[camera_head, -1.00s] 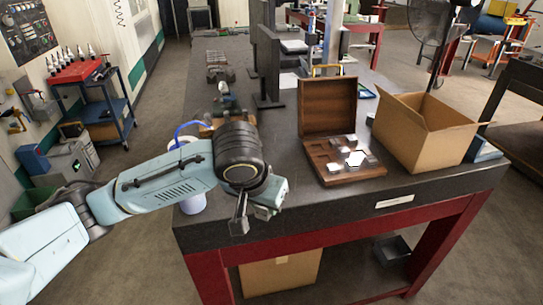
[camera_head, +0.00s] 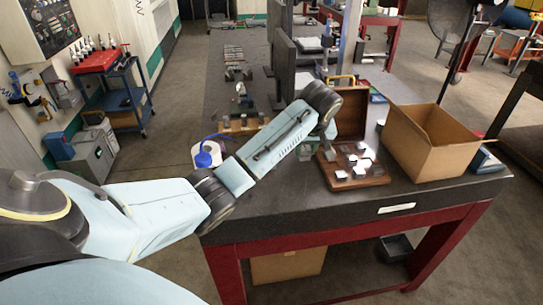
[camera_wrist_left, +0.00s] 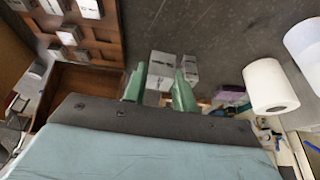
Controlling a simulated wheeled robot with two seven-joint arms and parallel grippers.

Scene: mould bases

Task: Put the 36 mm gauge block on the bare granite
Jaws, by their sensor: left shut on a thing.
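My left gripper (camera_wrist_left: 158,88) is shut on a grey metal gauge block (camera_wrist_left: 153,97), seen between its green fingertips in the left wrist view. Other grey blocks (camera_wrist_left: 190,67) show right beside the fingertips; whether they touch the held one, I cannot tell. Their size markings are too small to read. In the head view my wrist hides most of the gripper, which is at the left side of the wooden case (camera_head: 376,182). The dark granite top (camera_head: 270,209) is bare along the front, left of the case. My right gripper is not in view.
The case holds several blocks, and its lid (camera_head: 352,115) stands open behind. A cardboard box (camera_head: 430,150) stands to the right. A white roll (camera_head: 207,154) and a wooden rack with blocks (camera_head: 240,125) are on the left. Dark upright plates (camera_head: 284,75) stand behind.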

